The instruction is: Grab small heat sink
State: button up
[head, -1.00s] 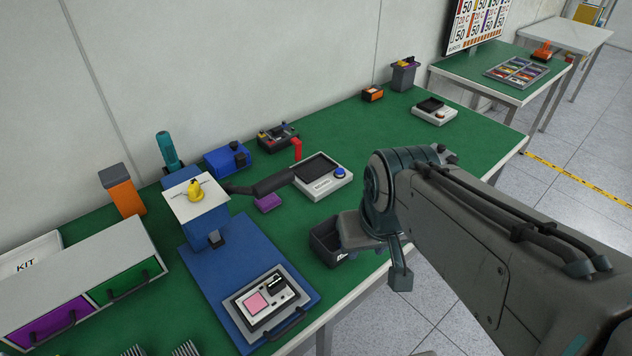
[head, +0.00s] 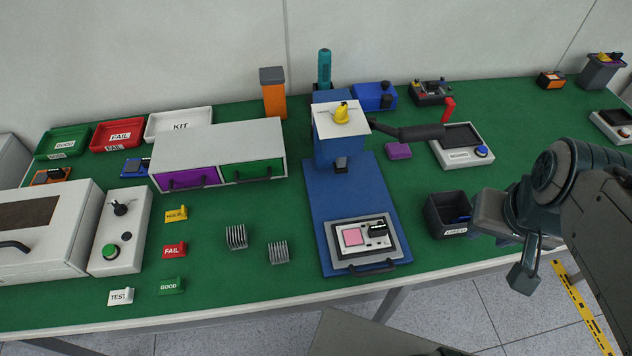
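Two grey finned heat sinks stand on the green bench mat near its front edge. The small heat sink (head: 278,252) is the right one, left of the blue press base. The larger heat sink (head: 236,237) is just to its left and slightly farther back. My gripper (head: 522,278) is at the right, beyond the bench's front edge and well away from both heat sinks.
A blue press (head: 335,195) with a white device on its base stands right of the heat sinks. A black bin (head: 447,215) sits near my arm. Coloured tags including FAIL (head: 174,250) lie to the left. A drawer cabinet (head: 222,140) stands behind. The mat around the heat sinks is mostly clear.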

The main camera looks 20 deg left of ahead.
aim_at(278, 254)
jog(key=u, duration=0.25)
jog(key=k, duration=0.4)
jog(key=u, duration=1.3)
jog(key=i, duration=0.5)
jog(key=z, duration=0.05)
jog(key=k, duration=0.5)
jog(key=u, duration=1.75)
jog(key=i, duration=1)
jog(key=z, duration=1.95)
